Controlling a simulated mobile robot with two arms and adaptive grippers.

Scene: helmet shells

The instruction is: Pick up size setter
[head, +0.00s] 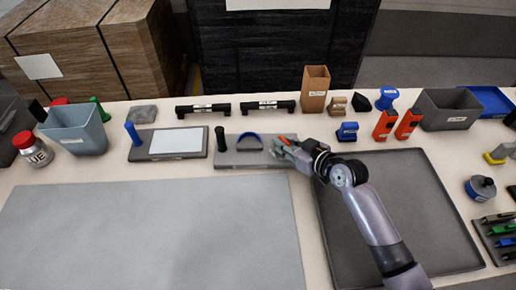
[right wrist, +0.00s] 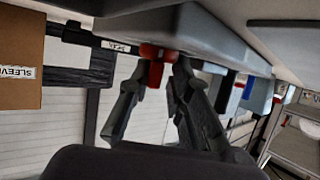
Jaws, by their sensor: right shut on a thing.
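My right gripper (head: 284,146) reaches over the right end of a small grey board (head: 232,160). It is shut on a small red piece (head: 283,140), which I take to be the size setter. In the right wrist view the red piece (right wrist: 155,73) shows between the two dark fingers (right wrist: 154,88), close against a grey surface. I cannot tell whether it is clear of the board. My left gripper is not in view.
A board with a white panel (head: 176,141) and blue post is to the left. Black bars (head: 268,105) and a brown box (head: 314,90) stand behind. Orange pieces (head: 384,125) stand right of my gripper. A large grey mat (head: 150,235) in front is bare.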

